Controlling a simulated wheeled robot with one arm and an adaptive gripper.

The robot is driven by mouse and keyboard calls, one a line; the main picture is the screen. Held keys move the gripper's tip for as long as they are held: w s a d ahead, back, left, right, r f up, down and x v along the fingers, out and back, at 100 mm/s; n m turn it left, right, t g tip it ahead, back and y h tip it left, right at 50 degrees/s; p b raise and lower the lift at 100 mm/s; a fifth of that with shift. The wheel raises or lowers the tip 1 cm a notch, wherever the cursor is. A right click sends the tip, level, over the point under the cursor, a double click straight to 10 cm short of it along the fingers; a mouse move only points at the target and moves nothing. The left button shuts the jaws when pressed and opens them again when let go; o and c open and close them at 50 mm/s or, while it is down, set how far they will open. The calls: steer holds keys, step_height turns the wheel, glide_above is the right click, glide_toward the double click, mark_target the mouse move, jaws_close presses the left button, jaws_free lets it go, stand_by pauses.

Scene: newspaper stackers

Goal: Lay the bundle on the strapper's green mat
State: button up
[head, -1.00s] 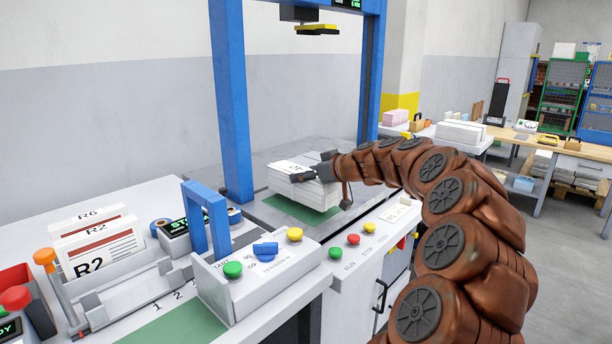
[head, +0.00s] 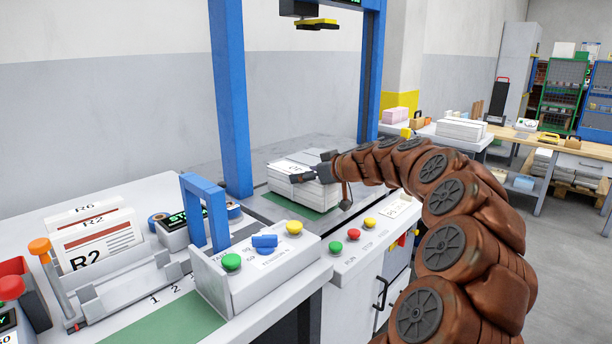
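The bundle (head: 312,196), a thick stack of white papers with a printed top sheet, is over the strapper's green mat (head: 285,204). Most of the mat is hidden under it; a green strip shows along the near side. I cannot tell whether the bundle's underside touches the mat. My gripper (head: 320,178) reaches in from the right. One dark finger lies across the bundle's top, and another dark part hangs at its right side. The gripper looks shut on the bundle.
The strapper's blue posts (head: 232,110) rise behind the bundle, under a yellow-marked head (head: 315,25). Panel buttons (head: 353,234) line the near edge. A rack with R2 cards (head: 95,245) is at left.

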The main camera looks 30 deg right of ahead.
steer(key=shift+f+b, duration=0.45)
steer(key=shift+b, duration=0.15)
steer(key=o, duration=1.9)
steer(key=shift+f, duration=0.1)
steer(key=v, duration=1.2)
